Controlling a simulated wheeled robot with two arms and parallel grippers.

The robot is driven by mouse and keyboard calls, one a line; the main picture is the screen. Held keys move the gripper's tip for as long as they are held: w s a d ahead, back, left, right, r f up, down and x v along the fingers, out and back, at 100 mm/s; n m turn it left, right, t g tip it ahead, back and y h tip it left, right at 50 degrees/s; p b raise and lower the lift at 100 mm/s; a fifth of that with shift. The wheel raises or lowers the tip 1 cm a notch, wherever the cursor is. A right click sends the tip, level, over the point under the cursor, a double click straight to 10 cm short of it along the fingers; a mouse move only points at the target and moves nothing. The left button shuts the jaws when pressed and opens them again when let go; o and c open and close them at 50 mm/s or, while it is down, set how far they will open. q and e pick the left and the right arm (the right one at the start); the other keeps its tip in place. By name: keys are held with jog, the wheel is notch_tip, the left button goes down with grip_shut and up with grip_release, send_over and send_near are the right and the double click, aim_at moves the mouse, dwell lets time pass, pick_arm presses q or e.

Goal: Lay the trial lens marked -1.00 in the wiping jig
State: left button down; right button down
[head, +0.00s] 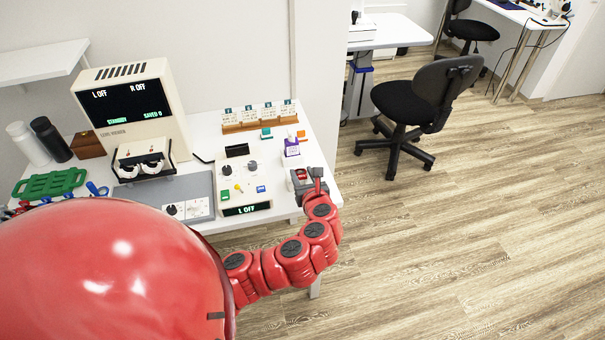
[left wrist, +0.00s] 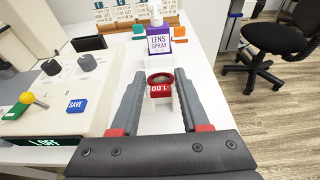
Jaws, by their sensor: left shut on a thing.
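A trial lens with a red rim and red tab (left wrist: 160,86) shows between my left fingertips in the left wrist view. Its white mark is upside down and reads like 1.00; I cannot make out the sign. My left gripper (left wrist: 160,80) is shut on it, a finger at each side. In the head view the left gripper (head: 306,181) is at the right edge of the white table (head: 315,150), with the red of the lens (head: 301,173) showing. White parts lie just under the lens; I cannot tell whether they are the wiping jig. My right gripper is not in view.
A purple lens spray bottle (head: 291,147) stands just behind the gripper. A control box (head: 244,178) with knobs and a yellow-topped lever is to its left. A wooden card rack (head: 260,123) is at the back. Open floor and a black chair (head: 415,102) lie to the right.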

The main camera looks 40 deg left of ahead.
pick_arm(q)
jog(key=shift+f, duration=0.15)
jog(key=shift+c, duration=1.6)
grip_release()
